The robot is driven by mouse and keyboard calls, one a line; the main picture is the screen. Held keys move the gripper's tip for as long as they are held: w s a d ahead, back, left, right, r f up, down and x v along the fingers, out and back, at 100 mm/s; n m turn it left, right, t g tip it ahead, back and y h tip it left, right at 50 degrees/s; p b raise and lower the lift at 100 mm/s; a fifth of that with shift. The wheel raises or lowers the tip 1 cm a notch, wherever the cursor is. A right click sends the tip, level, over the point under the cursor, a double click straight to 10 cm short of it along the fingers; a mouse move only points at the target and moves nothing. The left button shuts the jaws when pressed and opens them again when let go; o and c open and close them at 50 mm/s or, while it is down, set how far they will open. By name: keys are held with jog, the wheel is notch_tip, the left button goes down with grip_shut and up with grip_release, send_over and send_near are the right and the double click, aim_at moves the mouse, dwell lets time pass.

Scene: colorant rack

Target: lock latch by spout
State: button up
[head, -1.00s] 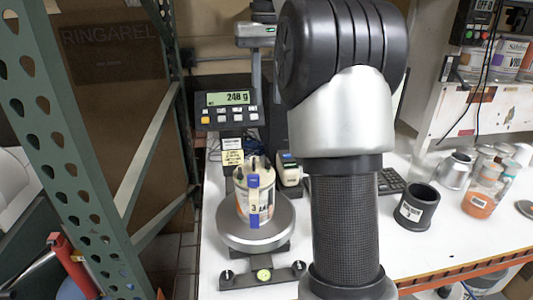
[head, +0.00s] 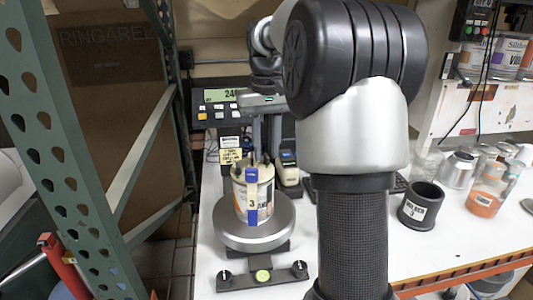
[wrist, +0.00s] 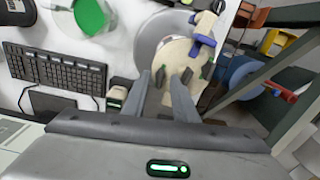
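A pale can (head: 240,205) with a blue strip and a label marked 3 stands upright on the scale's round plate (head: 262,238). Its cream lid (wrist: 178,52) shows from above in the wrist view, with a blue spout part (wrist: 203,42) at its upper right edge. Which latches are locked is too small to tell. My gripper (wrist: 164,76) is open and empty, its two fingers pointing toward the near side of the lid. In the head view my gripper hangs above and behind the can.
The scale display (head: 225,96) stands behind the can, partly covered by my gripper. A dark holder cup (head: 421,207), a metal cup (head: 459,170) and orange-filled bottles (head: 486,195) stand to the right. A green metal rack post (head: 75,150) rises at the left. A keyboard (wrist: 55,75) lies beside the scale.

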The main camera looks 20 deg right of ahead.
aim_at(266, 155)
jog(key=shift+f, duration=0.4)
jog(key=shift+c, duration=0.5)
grip_shut()
jog(key=shift+r+m+p, duration=0.2)
jog(key=shift+m+p, duration=0.2)
jog(key=shift+p, duration=0.2)
jog(key=shift+f, duration=0.2)
jog(key=shift+o, duration=0.5)
grip_release()
notch_tip(266, 155, up, 18)
jog(key=p, duration=0.3)
jog(key=shift+f+p, duration=0.25)
jog(key=shift+p, duration=0.05)
